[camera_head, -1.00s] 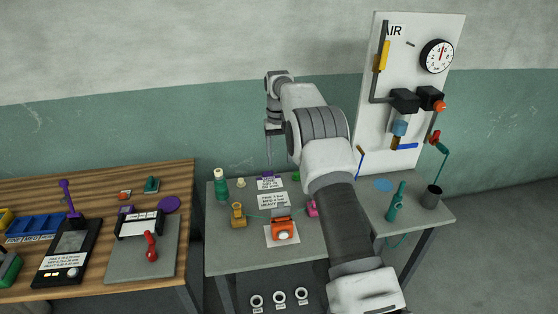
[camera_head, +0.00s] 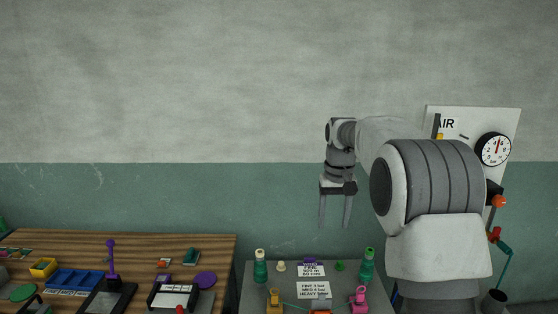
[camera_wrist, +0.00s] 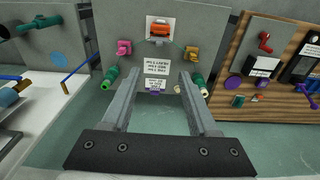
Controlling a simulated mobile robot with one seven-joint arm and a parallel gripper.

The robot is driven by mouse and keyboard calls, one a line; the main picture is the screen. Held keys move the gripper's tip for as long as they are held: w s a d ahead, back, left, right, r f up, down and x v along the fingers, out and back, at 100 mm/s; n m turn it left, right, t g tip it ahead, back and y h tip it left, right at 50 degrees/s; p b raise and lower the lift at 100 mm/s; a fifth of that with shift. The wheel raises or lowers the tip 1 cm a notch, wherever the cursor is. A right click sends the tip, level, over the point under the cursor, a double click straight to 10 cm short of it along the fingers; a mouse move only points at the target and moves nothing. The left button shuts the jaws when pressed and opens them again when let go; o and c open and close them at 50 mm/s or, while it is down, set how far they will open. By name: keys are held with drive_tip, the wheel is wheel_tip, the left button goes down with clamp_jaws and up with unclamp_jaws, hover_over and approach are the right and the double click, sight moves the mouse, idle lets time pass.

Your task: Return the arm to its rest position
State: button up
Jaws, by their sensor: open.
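My gripper (camera_head: 335,224) hangs in the air above the grey table (camera_head: 254,288), in front of the green band of the wall. Its two fingers point down, stand apart and hold nothing. The arm is bent, and its thick grey and white links fill the right of the head view. In the wrist view the open fingers (camera_wrist: 161,76) frame the printed cards and a purple piece below, with nothing between them but a view of the table and wall.
A wooden bench (camera_head: 215,252) with a blue tray (camera_head: 75,281) stands left. The grey table holds green bottles (camera_head: 260,266), a pink piece (camera_head: 358,299) and an orange unit (camera_wrist: 160,28). The white air panel (camera_head: 470,120) is partly behind my arm. Space around the gripper is clear.

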drive_tip(key=s+r+t+b, duration=0.1)
drive_tip(key=s+r, duration=0.3)
drive_tip(key=s, duration=0.4)
drive_tip(key=s+r+t+b, duration=0.1)
drive_tip(key=s+r, duration=0.2)
drive_tip(key=s, duration=0.6)
drive_tip(key=s+f+t, duration=0.1)
drive_tip(key=s+f, duration=0.2)
drive_tip(key=s, duration=0.6)
drive_tip(key=s+f+t+b, duration=0.1)
drive_tip(key=s+f, duration=0.2)
drive_tip(key=s, duration=0.6)
drive_tip(key=shift+f+t+b, duration=0.3)
drive_tip(key=shift+f+t, duration=0.05)
drive_tip(key=shift+t, duration=0.05)
